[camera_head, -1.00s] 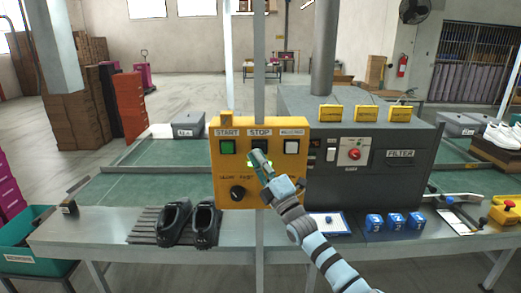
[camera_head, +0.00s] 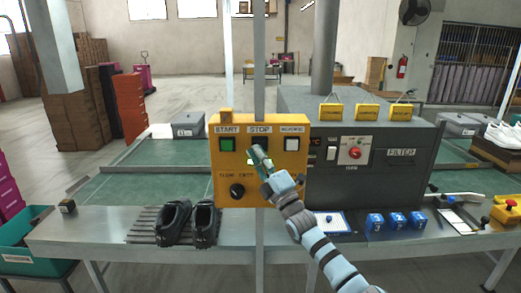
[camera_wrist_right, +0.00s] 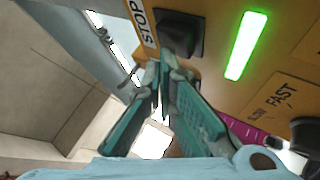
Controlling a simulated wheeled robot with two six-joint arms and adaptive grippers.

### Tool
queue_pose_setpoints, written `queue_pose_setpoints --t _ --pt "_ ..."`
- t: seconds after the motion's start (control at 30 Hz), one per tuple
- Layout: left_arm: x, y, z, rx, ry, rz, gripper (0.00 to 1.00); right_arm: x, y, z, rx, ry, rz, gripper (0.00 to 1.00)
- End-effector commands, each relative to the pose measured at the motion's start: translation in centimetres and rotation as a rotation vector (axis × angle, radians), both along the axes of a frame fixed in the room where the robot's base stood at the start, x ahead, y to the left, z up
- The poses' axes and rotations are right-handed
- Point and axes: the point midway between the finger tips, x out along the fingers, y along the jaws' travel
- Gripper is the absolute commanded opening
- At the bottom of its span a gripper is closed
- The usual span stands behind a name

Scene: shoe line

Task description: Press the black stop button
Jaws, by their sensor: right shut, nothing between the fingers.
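The yellow control box (camera_head: 225,170) carries a STOP label (camera_head: 260,130). In the head view my right gripper (camera_head: 257,150) is just below that label and covers the button there. In the right wrist view the black stop button (camera_wrist_right: 182,32) sits in a dark square mount beside the STOP label (camera_wrist_right: 143,22). The shut, empty fingertips of the right gripper (camera_wrist_right: 165,68) overlap the button's near edge there; I cannot tell whether they touch it. My left gripper is not in view.
A green START button (camera_head: 227,145) is left of STOP, a white button (camera_head: 292,144) right of it. A black knob (camera_head: 237,190) is below. A lit green strip (camera_wrist_right: 246,45) is close beside the stop button. Black shoes (camera_head: 173,222) stand on the bench in front.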

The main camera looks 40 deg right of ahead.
Motion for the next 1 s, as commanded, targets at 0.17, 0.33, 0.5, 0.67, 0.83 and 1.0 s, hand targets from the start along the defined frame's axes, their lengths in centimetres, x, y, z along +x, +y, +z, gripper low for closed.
queue_pose_setpoints --t 0.17,0.33,0.5,0.67,0.83,1.0 --pt "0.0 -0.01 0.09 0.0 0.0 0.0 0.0 -0.01 0.01 0.1 0.0 0.0 0.0 0.0" --pt "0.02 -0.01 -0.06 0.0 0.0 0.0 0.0 0.03 -0.02 0.06 -0.001 -0.001 0.0 0.0" --pt "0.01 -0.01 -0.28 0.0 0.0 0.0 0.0 0.12 -0.06 0.03 -0.002 -0.001 0.0 0.0" --pt "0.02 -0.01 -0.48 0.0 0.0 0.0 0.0 0.2 -0.11 0.01 -0.002 -0.001 0.001 0.0" --pt "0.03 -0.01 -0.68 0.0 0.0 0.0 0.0 0.29 -0.17 0.02 -0.001 -0.001 0.002 0.0" --pt "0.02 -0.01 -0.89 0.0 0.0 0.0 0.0 0.37 -0.22 0.05 -0.003 -0.001 0.002 0.0"
